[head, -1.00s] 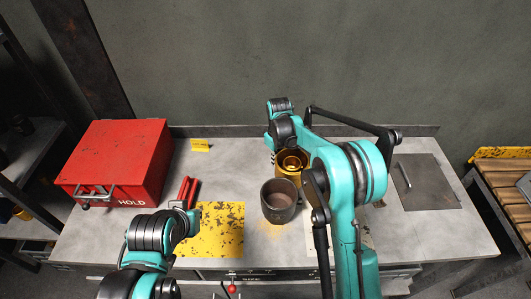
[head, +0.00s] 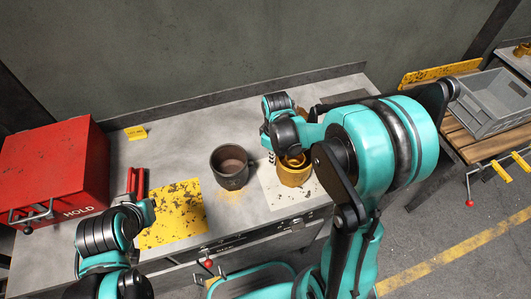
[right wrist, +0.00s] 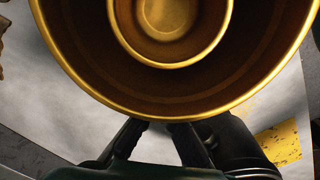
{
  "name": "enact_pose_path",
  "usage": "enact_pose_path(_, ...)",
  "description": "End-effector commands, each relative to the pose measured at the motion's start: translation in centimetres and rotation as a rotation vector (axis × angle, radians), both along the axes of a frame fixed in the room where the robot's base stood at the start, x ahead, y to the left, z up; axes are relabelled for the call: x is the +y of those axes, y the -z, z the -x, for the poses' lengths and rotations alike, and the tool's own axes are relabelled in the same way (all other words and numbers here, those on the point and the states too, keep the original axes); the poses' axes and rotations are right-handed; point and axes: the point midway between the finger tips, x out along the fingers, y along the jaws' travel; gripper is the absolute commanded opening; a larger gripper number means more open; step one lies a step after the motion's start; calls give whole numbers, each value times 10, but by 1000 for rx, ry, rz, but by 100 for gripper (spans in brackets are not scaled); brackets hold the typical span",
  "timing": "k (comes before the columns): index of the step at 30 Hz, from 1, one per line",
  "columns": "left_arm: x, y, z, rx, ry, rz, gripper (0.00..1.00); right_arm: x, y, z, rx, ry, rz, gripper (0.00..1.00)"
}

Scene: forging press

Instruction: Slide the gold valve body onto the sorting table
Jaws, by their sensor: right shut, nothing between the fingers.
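The gold valve body (head: 295,174), a hollow round casting with a smaller ring inside, stands upright on a pale square (head: 277,198) on the grey table (head: 190,112). My right gripper (head: 270,156) is at its left far side, partly hidden by its own wrist. In the right wrist view, the valve body (right wrist: 245,85) fills the top and the shut, empty fingers (right wrist: 156,128) meet its outer rim; contact is hard to tell. My left gripper (head: 143,208) is by the yellow patch at lower left; its fingers are not clear.
A dark cup (head: 231,168) stands just left of the valve body. A red HOLD box (head: 55,165), red handles (head: 137,180) and a worn yellow patch (head: 173,214) are further left. A grey crate (head: 492,103) sits on a wooden bench at right.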

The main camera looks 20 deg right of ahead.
Motion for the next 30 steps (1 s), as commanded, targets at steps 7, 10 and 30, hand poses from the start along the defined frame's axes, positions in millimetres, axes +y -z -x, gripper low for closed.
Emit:
enact_pose_path(7, 0, 0, 0, 0, 0, 0, 0, 0, 0, 0, 1, 0, 1, 0)
enact_pose_path(10, 0, 0, 0, 0, 0, 0, 0, 0, -2, 0, 1, 0, 1, 0)
enact_pose_path(30, 0, 0, 0, 0, 0, 0, 0, 0, -115, 0, 1, 0, 1, 0)
